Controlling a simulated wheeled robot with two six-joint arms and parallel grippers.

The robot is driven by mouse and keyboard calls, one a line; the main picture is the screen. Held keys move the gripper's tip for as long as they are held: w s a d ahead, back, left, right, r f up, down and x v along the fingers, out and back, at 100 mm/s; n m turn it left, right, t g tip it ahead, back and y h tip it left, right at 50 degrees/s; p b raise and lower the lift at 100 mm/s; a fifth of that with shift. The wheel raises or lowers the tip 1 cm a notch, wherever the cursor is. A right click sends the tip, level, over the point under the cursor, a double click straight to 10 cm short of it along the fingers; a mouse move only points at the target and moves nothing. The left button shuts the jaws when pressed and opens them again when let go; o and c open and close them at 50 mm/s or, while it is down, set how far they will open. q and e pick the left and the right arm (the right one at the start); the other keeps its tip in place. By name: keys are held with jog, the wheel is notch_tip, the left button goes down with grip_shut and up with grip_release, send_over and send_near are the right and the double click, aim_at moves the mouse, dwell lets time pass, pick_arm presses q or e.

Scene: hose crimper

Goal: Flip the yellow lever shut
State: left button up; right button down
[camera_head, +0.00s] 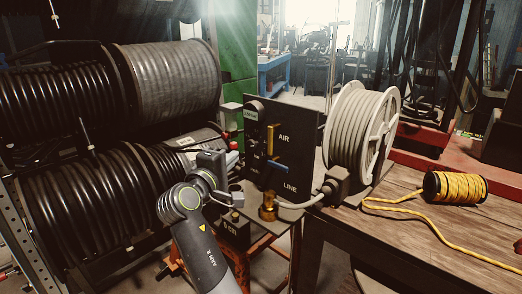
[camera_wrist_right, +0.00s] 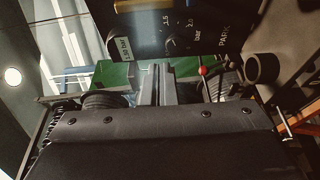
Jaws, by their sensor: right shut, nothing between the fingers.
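The yellow lever (camera_head: 270,140) stands upright on the black panel (camera_head: 299,135), beside the word AIR. A blue lever (camera_head: 277,165) lies roughly level below it, near the word LINE. My right gripper is left of the panel in the head view, apart from the yellow lever. In the right wrist view its fingers (camera_wrist_right: 158,85) are together and empty. A yellow bar (camera_wrist_right: 140,5), likely the lever, is cut off by the top edge of that view. My left gripper is not in view.
A brass fitting (camera_head: 268,206) stands below the panel. A white hose reel (camera_head: 362,130) is to the panel's right, and a yellow cord spool (camera_head: 455,187) lies on the wooden bench (camera_head: 400,235). Large black hose coils (camera_head: 95,190) fill the left side.

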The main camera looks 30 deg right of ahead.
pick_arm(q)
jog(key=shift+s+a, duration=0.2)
pick_arm(e)
jog(key=shift+a, duration=0.1)
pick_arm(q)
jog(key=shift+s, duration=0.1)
